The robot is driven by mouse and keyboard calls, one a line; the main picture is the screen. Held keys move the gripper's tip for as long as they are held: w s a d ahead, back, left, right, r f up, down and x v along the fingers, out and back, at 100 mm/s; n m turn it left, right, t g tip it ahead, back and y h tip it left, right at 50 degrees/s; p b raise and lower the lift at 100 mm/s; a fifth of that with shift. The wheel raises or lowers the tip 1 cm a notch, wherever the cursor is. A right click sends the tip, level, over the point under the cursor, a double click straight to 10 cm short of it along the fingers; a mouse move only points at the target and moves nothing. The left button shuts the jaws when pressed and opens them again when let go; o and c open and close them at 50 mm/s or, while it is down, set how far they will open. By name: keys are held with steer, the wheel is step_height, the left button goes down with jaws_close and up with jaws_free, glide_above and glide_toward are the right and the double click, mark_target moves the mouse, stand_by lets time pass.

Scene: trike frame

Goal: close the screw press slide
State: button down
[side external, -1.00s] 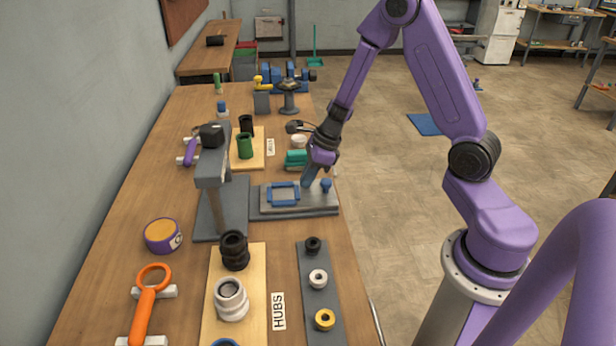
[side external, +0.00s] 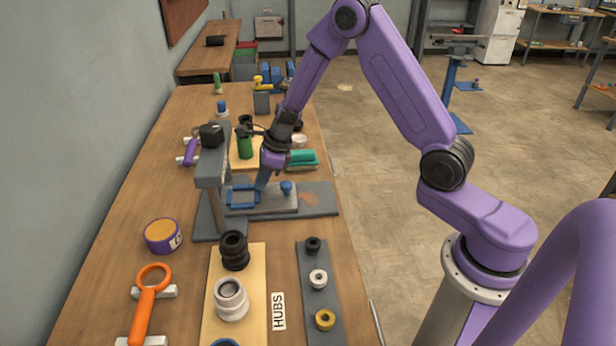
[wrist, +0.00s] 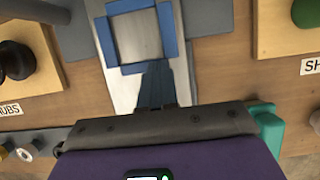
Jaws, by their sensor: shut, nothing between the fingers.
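The screw press (side external: 211,168) is grey, with a dark screw top, and stands on a grey base on the bench. Its slide (side external: 262,206) is a light grey plate with a blue square frame and a blue knob (side external: 287,187). The blue frame (side external: 243,196) lies beside the press column, partly under the head. The slide's track (side external: 322,202) is bare at the right end. My gripper (side external: 262,184) is shut and empty, pointing down between frame and knob. In the wrist view the shut fingers (wrist: 157,72) meet the frame's near bar; the knob is hidden there.
A board with black and white hubs (side external: 232,300) and a grey strip of rings (side external: 318,279) lie in front of the press. A green cylinder (side external: 244,146) stands behind it, and a teal object (side external: 302,157) lies behind the track. An orange-topped tin (side external: 163,235) sits left.

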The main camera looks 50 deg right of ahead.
stand_by(0.4)
steer(key=v, duration=1)
steer(key=s+d+f+t+y, duration=0.35)
steer(key=s+d, duration=0.75)
steer(key=d, duration=0.4)
steer(key=x, duration=0.9)
steer(key=shift+s+d+f, duration=0.1)
steer(key=shift+s+f, duration=0.1)
steer(key=shift+f, duration=0.2)
steer(key=shift+w+a+f, duration=0.15)
steer(key=shift+w+a, duration=0.45)
steer(key=shift+w+a+f, duration=0.15)
steer(key=shift+w+a, duration=0.4)
steer(key=shift+w, duration=0.05)
steer(key=shift+w+a, duration=0.45)
steer(key=shift+w, duration=0.05)
